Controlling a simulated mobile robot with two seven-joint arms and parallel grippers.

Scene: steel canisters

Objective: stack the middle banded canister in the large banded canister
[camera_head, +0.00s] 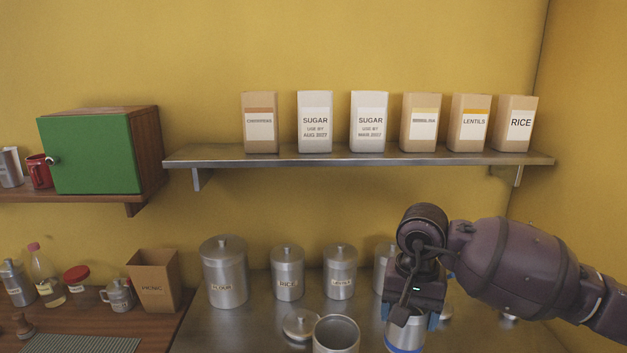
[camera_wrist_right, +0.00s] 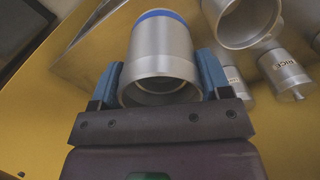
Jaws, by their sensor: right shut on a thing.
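My right gripper (camera_head: 410,317) is shut on a steel canister with a blue band (camera_head: 405,336). In the right wrist view the canister (camera_wrist_right: 160,50) sits between the two blue fingers, its open rim facing the camera and its band at the far end. An open steel canister (camera_head: 336,334) stands on the steel counter just left of the held one, apart from it. It also shows in the right wrist view (camera_wrist_right: 246,18). Its lower part is cut off in the head view, and I see no band on it. My left gripper is not in view.
A loose lid (camera_head: 300,325) lies left of the open canister. Lidded canisters, a large one (camera_head: 224,275), one marked RICE (camera_head: 288,275) and another (camera_head: 340,275), stand along the wall. A shelf (camera_head: 360,156) with several packets hangs above.

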